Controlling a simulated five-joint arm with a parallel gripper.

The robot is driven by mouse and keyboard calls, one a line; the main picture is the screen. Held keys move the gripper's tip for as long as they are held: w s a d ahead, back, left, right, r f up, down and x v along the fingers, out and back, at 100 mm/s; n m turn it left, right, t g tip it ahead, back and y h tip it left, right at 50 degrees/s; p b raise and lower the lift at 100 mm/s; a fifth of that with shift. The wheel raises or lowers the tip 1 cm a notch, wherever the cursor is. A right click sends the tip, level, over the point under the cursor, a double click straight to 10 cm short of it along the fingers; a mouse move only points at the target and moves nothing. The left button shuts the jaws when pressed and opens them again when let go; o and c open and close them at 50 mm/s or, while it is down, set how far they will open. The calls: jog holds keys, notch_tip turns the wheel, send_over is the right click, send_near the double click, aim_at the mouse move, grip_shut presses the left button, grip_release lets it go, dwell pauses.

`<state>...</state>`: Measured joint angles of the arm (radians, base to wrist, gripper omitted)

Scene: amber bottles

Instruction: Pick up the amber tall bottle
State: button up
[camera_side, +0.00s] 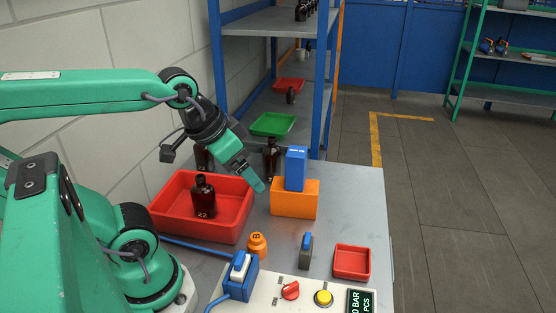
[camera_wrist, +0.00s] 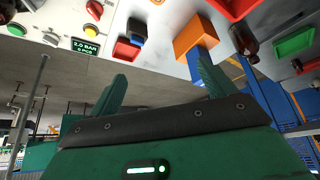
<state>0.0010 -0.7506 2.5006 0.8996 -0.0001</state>
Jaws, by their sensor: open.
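Several dark amber bottles show in the side view. One amber bottle (camera_side: 204,197), marked 22, stands upright in the large red tray (camera_side: 236,225). Another amber bottle (camera_side: 204,157) stands behind that tray, partly hidden by my arm. A third amber bottle (camera_side: 271,158) stands behind the orange box, its lower part hidden. I cannot tell for certain which is the tall one. My gripper (camera_side: 258,184) is open and empty, pointing down right between the red tray and the orange box.
The orange box (camera_side: 294,205) holding a blue block (camera_side: 296,168) stands close right of my gripper. An orange weight (camera_side: 257,245), a small red tray (camera_side: 351,262) and a control panel (camera_side: 270,300) are nearer the front. Blue shelving (camera_side: 322,90) rises behind.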

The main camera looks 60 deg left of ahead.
dwell(0.7)
jog(key=m+g, duration=0.3)
jog(key=g, duration=0.1)
send_over(272, 137)
jog(key=s+d, duration=0.3)
jog(key=d, duration=0.6)
jog(key=f, duration=0.2)
jog(key=shift+m+g, duration=0.4)
jog(key=shift+g, duration=0.4)
jog(key=w+a+f, duration=0.1)
jog(key=a+f, duration=0.1)
jog(key=w+a+f, duration=0.1)
jog(key=a+f, duration=0.1)
jog(key=a, duration=0.1)
jog(key=a+f, duration=0.2)
jog(key=a, duration=0.1)
jog(key=shift+w+a+f, duration=0.1)
jog(key=shift+w+a, duration=0.15)
jog(key=shift+w, duration=0.15)
jog(key=shift+a+f, duration=0.25)
jog(key=shift+a, duration=0.05)
jog(key=shift+f, duration=1.3)
jog(key=shift+f, duration=0.1)
